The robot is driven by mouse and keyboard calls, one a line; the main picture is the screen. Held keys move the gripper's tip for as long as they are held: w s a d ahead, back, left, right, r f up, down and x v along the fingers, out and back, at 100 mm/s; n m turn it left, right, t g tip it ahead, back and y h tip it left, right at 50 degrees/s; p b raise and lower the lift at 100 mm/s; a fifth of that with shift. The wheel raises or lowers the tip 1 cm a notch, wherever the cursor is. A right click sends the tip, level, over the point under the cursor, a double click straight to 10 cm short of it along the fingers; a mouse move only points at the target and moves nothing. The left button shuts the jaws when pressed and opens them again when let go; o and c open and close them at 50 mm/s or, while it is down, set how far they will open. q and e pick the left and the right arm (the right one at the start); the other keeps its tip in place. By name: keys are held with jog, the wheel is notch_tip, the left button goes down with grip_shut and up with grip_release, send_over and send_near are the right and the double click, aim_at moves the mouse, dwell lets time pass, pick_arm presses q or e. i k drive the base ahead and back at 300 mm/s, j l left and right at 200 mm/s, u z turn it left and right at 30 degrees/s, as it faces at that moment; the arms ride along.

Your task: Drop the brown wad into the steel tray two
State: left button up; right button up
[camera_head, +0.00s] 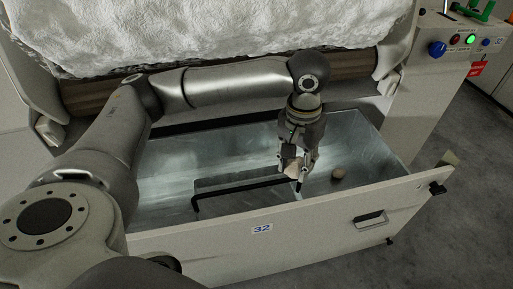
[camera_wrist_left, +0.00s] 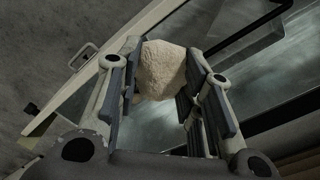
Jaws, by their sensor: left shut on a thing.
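My left gripper (camera_head: 296,170) reaches down into an open, steel-lined drawer (camera_head: 235,236) marked 32. It is shut on a pale brown wad (camera_head: 290,165), which also shows between the fingers in the left wrist view (camera_wrist_left: 163,70). The wad is lumpy and rounded. A second small brown wad (camera_head: 338,174) lies in the drawer, just right of the gripper. I cannot tell which part of the drawer is the steel tray two. My right gripper is not in view.
A black bar (camera_head: 245,186) runs inside the drawer, left of the gripper. The drawer front has a handle (camera_head: 370,218). A white fibre roll (camera_head: 200,35) lies behind. A control panel (camera_head: 468,40) stands at the upper right. Open floor (camera_head: 450,230) is at the right.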

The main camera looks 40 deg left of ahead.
aim_at(232, 204)
jog(key=i+l+u, duration=0.1)
jog(key=i+l, duration=0.15)
jog(key=i+l+u, duration=0.1)
jog(key=i+l, duration=0.15)
jog(key=l, duration=0.2)
jog(key=i+l+u, duration=0.1)
jog(key=i+l, duration=0.15)
jog(key=l, duration=0.15)
jog(key=u, duration=0.9)
